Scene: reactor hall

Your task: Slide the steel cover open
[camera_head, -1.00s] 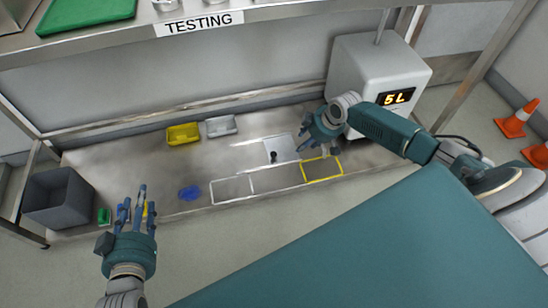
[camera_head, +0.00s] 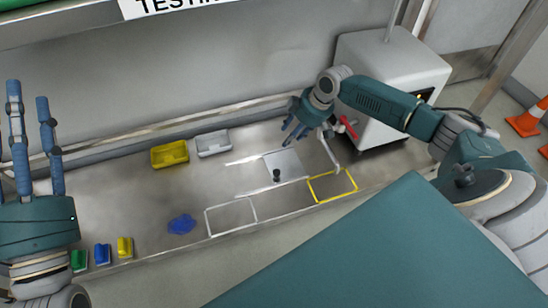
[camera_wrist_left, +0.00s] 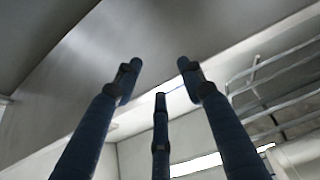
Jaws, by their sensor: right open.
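The steel cover (camera_head: 288,160) is a flat square plate on the steel bench, lying between two pale rails, with a black knob (camera_head: 277,175) near its front left edge. My right gripper (camera_head: 294,130) is above and behind the cover, with blue fingers apart and pointing down left; it looks empty and clear of the knob. My left gripper (camera_head: 33,115) is at the far left, fingers spread and pointing up, away from the cover. The left wrist view also shows these open, empty fingers (camera_wrist_left: 160,76).
A yellow tray (camera_head: 169,154) and a grey tray (camera_head: 213,143) stand at the back. A white machine (camera_head: 390,70) stands right, beside a red handle (camera_head: 349,127).

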